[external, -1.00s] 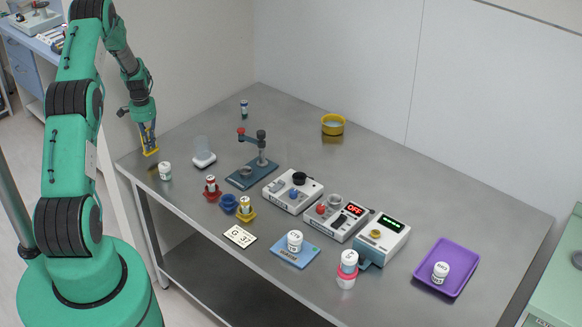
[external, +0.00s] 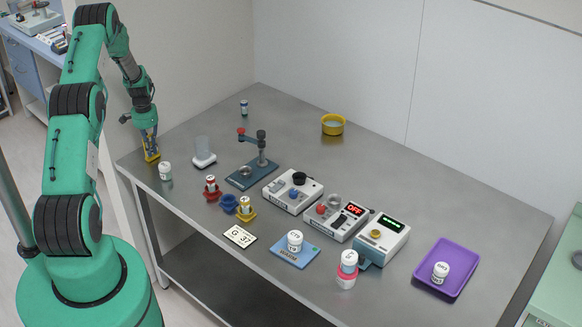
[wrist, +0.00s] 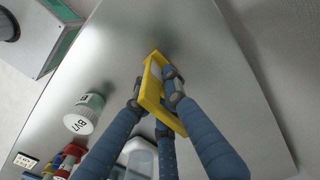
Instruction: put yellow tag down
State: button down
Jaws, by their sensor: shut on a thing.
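My gripper (external: 151,149) is at the far left corner of the steel table (external: 390,185), pointing down. It is shut on the yellow tag (external: 153,157), a flat yellow piece with a pale face. In the wrist view the tag (wrist: 151,86) sits between the blue fingers of my gripper (wrist: 156,93), tilted, partly covered by them. The tag is low, close to the table top; I cannot tell whether it touches.
A white-capped vial (external: 165,171) stands just beside the tag; it also shows in the wrist view (wrist: 83,113). A clear-topped white holder (external: 203,156) and a blue stand (external: 251,174) are to the right.

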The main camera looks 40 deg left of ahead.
jog(key=shift+f, duration=0.2)
jog(key=c, duration=1.8)
grip_release()
jog(key=shift+r, duration=0.2)
notch_tip(320, 180, up, 12)
